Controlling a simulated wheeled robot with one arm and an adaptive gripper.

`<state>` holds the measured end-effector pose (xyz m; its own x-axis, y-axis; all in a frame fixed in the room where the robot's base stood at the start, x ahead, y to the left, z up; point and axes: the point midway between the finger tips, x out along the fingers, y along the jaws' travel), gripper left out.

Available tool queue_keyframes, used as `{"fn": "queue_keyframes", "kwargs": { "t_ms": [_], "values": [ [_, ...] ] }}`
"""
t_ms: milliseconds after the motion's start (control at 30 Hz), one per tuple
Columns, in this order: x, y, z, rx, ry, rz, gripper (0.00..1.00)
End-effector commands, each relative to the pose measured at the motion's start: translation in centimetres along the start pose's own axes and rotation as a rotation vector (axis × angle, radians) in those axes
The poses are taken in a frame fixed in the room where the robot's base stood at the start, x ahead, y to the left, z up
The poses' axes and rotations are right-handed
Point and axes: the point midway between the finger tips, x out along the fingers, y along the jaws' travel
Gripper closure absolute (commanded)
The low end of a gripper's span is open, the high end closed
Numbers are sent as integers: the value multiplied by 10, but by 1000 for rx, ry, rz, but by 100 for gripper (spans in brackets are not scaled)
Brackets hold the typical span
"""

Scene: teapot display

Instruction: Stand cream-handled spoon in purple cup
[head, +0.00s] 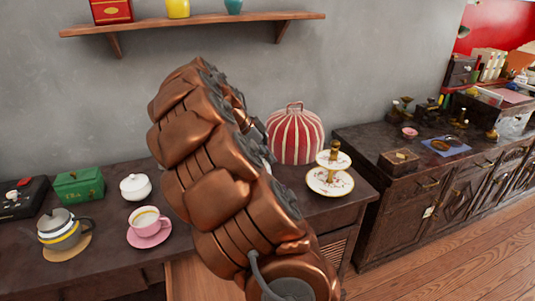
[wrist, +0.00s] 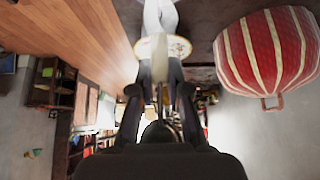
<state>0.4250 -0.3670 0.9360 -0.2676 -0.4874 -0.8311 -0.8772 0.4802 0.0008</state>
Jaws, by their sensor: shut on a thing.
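In the wrist view my gripper (wrist: 160,80) has its two dark fingers close together around something narrow, most likely the cream-handled spoon; its shape and colour are not clear. In the head view my copper arm hides my gripper and whatever it holds. A pink-mauve cup (head: 147,223), the nearest match to the purple cup, stands upright on a pink saucer (head: 135,241) left of my arm. Something yellowish shows inside it. No spoon is visible in it. My gripper is apart from this cup.
A red-striped cover (head: 295,134) and a two-tier stand (head: 330,182) are right of my arm. A second counter (head: 372,150) stands farther right.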

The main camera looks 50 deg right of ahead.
Motion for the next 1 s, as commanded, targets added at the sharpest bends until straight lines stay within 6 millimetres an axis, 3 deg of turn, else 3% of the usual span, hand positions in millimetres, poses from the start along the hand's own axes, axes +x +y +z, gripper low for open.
{"fn": "queue_keyframes", "kwargs": {
  "t_ms": [1000],
  "values": [
    [55, 0, 37, -1, 0, 1, 100]
  ]
}}
